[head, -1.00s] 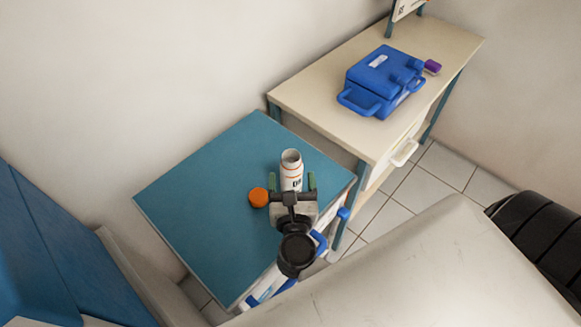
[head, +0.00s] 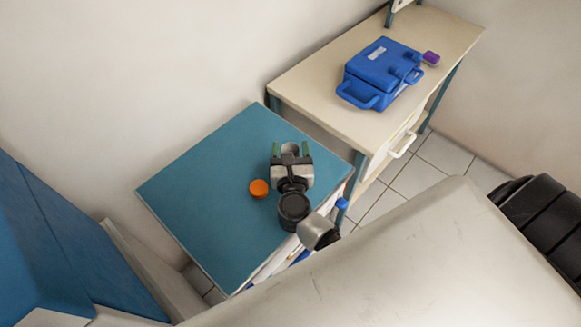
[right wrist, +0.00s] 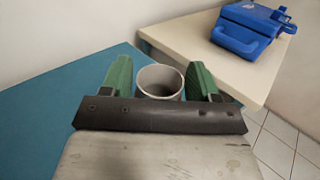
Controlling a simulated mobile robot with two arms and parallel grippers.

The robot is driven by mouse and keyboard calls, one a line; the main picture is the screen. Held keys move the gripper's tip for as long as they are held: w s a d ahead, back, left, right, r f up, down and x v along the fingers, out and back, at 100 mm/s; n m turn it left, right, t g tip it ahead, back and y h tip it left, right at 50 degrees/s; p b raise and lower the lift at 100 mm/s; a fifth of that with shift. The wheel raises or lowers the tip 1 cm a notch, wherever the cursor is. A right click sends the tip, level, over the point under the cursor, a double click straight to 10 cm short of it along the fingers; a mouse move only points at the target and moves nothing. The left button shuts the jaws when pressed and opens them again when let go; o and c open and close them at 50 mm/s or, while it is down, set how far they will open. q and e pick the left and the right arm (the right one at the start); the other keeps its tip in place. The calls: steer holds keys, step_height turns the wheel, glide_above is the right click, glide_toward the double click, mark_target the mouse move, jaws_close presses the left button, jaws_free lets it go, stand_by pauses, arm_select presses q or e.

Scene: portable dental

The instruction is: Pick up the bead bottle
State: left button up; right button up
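The white bead bottle (head: 290,148) stands open-topped on the teal-topped cabinet; its lower part is hidden behind my right gripper in the head view. The bottle's open rim also shows in the right wrist view (right wrist: 160,80), between the two green fingers. My right gripper (head: 290,150) is open around the bottle, one finger on each side, with narrow gaps. Contact low down is hidden. An orange cap (head: 259,188) lies on the cabinet top, left of my gripper. My left gripper is not in view.
The teal cabinet top (head: 200,200) is clear to the left. A cream table (head: 330,105) at the back right carries a blue case (head: 380,75) and a small purple object (head: 431,58). A wall stands close behind both.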

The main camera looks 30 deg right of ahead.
jaws_close()
steer(key=shift+r, duration=0.1)
